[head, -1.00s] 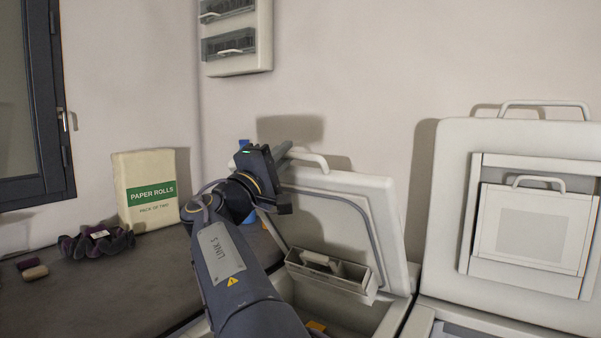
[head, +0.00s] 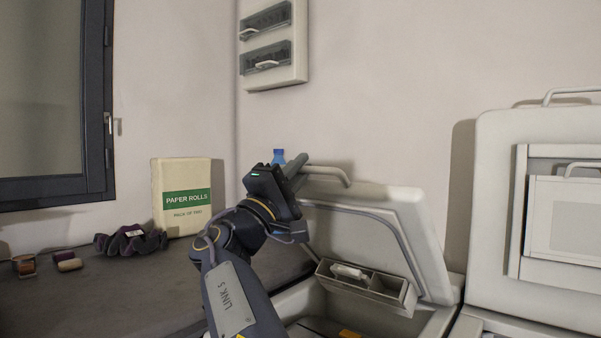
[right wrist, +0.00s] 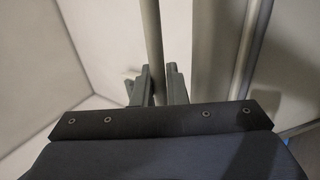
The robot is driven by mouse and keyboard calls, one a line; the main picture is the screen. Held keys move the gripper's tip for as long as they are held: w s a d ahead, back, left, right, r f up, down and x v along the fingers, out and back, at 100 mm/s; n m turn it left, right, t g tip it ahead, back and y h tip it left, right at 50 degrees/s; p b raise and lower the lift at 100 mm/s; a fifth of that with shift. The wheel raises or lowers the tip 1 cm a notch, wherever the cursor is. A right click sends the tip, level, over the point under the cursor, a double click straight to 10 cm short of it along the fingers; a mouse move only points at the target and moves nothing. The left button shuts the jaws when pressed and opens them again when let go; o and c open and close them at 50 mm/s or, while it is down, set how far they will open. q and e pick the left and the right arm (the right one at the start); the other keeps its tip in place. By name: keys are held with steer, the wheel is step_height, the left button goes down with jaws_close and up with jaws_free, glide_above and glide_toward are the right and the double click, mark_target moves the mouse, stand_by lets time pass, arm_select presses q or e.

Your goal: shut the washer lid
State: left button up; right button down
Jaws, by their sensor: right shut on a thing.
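The washer lid (head: 350,230) stands open, tilted up and leaning a little forward, on the left of two white toploaders. Its bar handle (head: 338,171) is along its top edge; the bar also shows in the right wrist view (right wrist: 152,35). My right gripper (head: 298,166) is shut on this handle. In the right wrist view its two fingers (right wrist: 158,85) sit on either side of the bar. The washer's body (head: 438,322) shows below the lid, its opening partly hidden by my right arm. My left gripper is not in view.
The second toploader's raised lid (head: 494,200) stands at the right. A dispenser box (head: 400,296) sits at the washer's opening, under the lid. A dark counter (head: 110,300) at left holds a paper rolls pack (head: 170,215), a purple scrunchie (head: 125,242) and small rolls.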

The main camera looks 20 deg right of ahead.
steer(key=c, duration=1.6)
jaws_free()
steer(key=shift+o, duration=0.2)
steer(key=v, duration=0.7)
steer(key=shift+s+a+f+b, duration=0.15)
steer(key=shift+a+f+b, duration=0.05)
steer(key=shift+a+b, duration=0.1)
